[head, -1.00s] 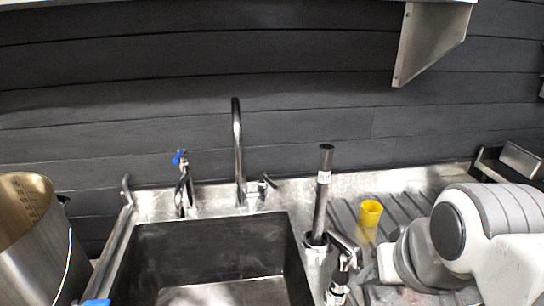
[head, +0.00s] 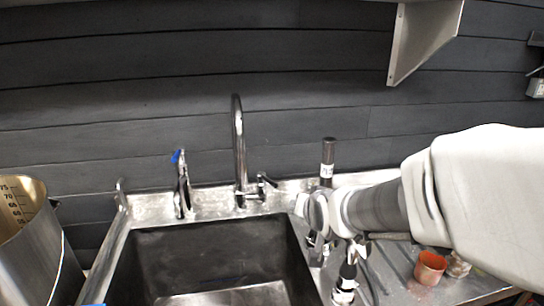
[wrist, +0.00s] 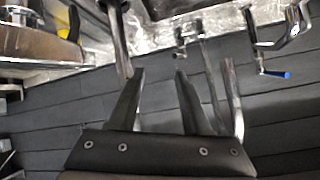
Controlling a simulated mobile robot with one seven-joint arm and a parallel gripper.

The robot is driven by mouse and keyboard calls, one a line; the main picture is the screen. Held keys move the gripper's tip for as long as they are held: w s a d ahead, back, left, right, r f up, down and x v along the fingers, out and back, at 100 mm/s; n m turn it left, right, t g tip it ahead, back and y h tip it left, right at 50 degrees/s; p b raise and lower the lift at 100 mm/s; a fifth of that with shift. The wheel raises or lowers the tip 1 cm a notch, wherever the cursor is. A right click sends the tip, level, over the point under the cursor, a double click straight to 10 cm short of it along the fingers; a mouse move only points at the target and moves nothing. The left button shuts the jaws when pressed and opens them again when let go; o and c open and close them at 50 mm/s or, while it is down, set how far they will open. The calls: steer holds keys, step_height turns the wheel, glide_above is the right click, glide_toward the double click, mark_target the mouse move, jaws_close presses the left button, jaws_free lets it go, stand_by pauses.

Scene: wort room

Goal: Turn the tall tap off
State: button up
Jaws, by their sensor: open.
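The tall tap (head: 239,150) is a chrome gooseneck behind the sink, with a small side lever (head: 268,181) at its lower right. In the wrist view, turned upside down, the tall tap's spout (wrist: 231,90) hangs down behind my right finger, and its lever (wrist: 181,55) shows near the fingertips. My gripper (wrist: 160,73) is open and empty, its fingers apart from the lever. In the head view my arm comes in from the right and its end is right of the tall tap; the fingers are hard to make out there.
A shorter tap (head: 182,185) with a blue handle stands left of the tall tap. A dark upright cylinder (head: 328,160) stands to the right, near my wrist. An orange-red cup (head: 430,266) is on the drainboard. The sink basin (head: 210,255) is empty; a metal pot (head: 35,250) stands left.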

steer(key=w+a+f+m+t+y+b, duration=0.1)
steer(key=w+a+f+m+t+b, duration=0.1)
steer(key=w+a+f, duration=0.4)
steer(key=m+t+b, duration=0.3)
steer(key=m+t, duration=0.2)
glide_toward(268, 180)
steer(key=w, duration=1.1)
steer(key=shift+w+a, duration=0.3)
steer(key=shift+c, duration=0.3)
jaws_close()
stand_by(0.4)
